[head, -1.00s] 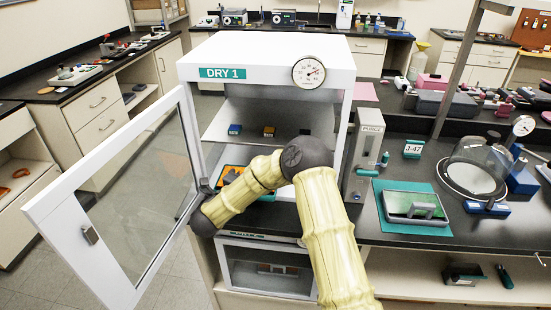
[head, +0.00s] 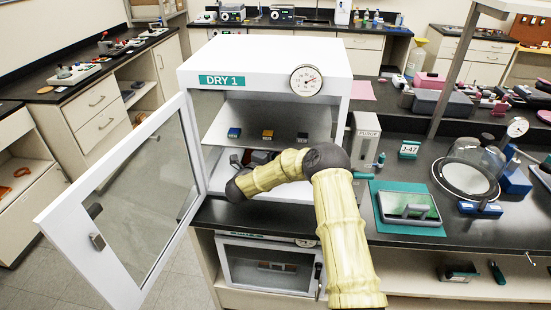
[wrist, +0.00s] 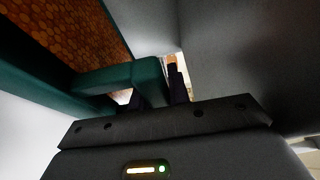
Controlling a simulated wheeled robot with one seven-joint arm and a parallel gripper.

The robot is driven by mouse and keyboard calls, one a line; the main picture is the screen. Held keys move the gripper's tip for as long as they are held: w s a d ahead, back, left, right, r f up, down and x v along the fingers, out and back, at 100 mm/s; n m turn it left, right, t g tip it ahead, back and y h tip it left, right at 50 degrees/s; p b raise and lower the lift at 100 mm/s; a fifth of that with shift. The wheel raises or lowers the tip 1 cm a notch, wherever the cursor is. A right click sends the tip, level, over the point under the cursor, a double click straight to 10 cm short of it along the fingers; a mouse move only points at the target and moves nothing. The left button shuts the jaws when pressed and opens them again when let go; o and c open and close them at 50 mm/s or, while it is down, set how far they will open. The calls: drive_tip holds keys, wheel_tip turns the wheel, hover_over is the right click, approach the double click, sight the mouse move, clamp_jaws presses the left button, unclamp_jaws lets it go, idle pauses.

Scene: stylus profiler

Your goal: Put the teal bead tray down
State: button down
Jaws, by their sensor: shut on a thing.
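The teal bead tray (wrist: 35,62) is in the wrist view, with orange-brown beads (wrist: 90,35) inside and a teal handle (wrist: 120,79) at its near side. My gripper (wrist: 155,92) is shut on this handle. The tray appears tilted in the wrist view. In the head view, my arm reaches through the open door of the white cabinet labelled DRY 1 (head: 265,58), below its inner shelf (head: 250,148). I cannot tell whether the tray touches the cabinet floor.
The glass door (head: 140,195) stands open to the left. Small blue (head: 234,132), orange (head: 267,134) and dark (head: 303,137) blocks sit on the shelf. Right of the cabinet are a purge unit (head: 365,148), a teal mat (head: 381,221) under a handled tray (head: 408,205), and a bell jar (head: 470,165).

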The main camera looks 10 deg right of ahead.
drive_tip(key=shift+w+d+r, duration=0.1)
drive_tip(key=shift+w+d, duration=0.05)
drive_tip(key=shift+w, duration=0.05)
drive_tip(key=shift+w+d+f+p, duration=0.15)
drive_tip(key=shift+f+p, duration=0.25)
drive_tip(key=shift+f, duration=0.25)
drive_tip(key=shift+w+d+f+p, duration=0.15)
drive_tip(key=shift+f+p, duration=0.2)
drive_tip(key=shift+f, duration=0.75)
drive_tip(key=shift+f, duration=0.1)
drive_tip(key=shift+f, duration=0.1)
drive_tip(key=c, duration=1.3)
unclamp_jaws()
